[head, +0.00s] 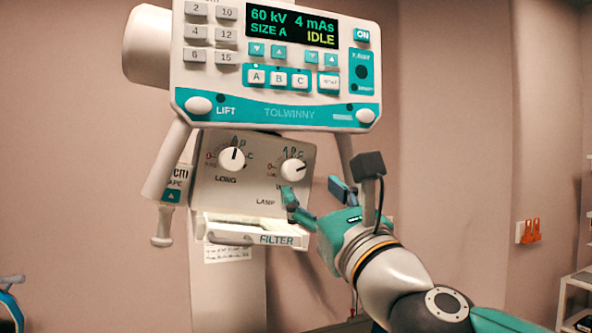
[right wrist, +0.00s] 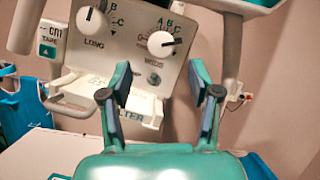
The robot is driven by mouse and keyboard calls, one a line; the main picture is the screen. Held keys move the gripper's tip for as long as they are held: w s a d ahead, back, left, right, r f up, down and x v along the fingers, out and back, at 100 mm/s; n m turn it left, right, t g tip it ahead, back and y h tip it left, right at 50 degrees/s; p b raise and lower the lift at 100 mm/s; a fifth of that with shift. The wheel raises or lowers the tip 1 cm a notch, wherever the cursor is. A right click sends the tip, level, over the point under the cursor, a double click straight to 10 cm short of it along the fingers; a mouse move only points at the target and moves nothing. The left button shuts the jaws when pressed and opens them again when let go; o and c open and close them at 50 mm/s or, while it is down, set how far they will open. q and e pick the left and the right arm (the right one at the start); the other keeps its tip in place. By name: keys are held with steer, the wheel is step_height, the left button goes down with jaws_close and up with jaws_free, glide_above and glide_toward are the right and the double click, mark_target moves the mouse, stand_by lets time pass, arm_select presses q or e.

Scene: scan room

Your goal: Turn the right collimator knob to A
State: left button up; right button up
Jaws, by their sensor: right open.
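The right collimator knob (head: 293,170) is a round white dial with a dark pointer on the collimator's front panel (head: 215,190). Letters A, B and C run above it. Its pointer aims right and slightly up, towards the C side, away from A; it also shows in the right wrist view (right wrist: 160,44). The left knob (head: 231,159), marked LONG, has its pointer nearly straight up. My right gripper (head: 315,193) is open and empty, below and right of the right knob and apart from it. In the right wrist view its fingers (right wrist: 160,82) stand below the knob. My left gripper is not in view.
The control console (head: 290,115) overhangs the panel, with a strut on each side. The FILTER tray (head: 245,232) juts out below the knobs. A tape housing (head: 174,188) hangs at left. A shelf (head: 575,290) stands far right.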

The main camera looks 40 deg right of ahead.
mark_target(296, 172)
steer(key=p+x, duration=0.1)
steer(key=x, duration=0.6)
steer(key=shift+d, duration=0.1)
steer(key=c, duration=1.1)
steer(key=shift+c, duration=0.2)
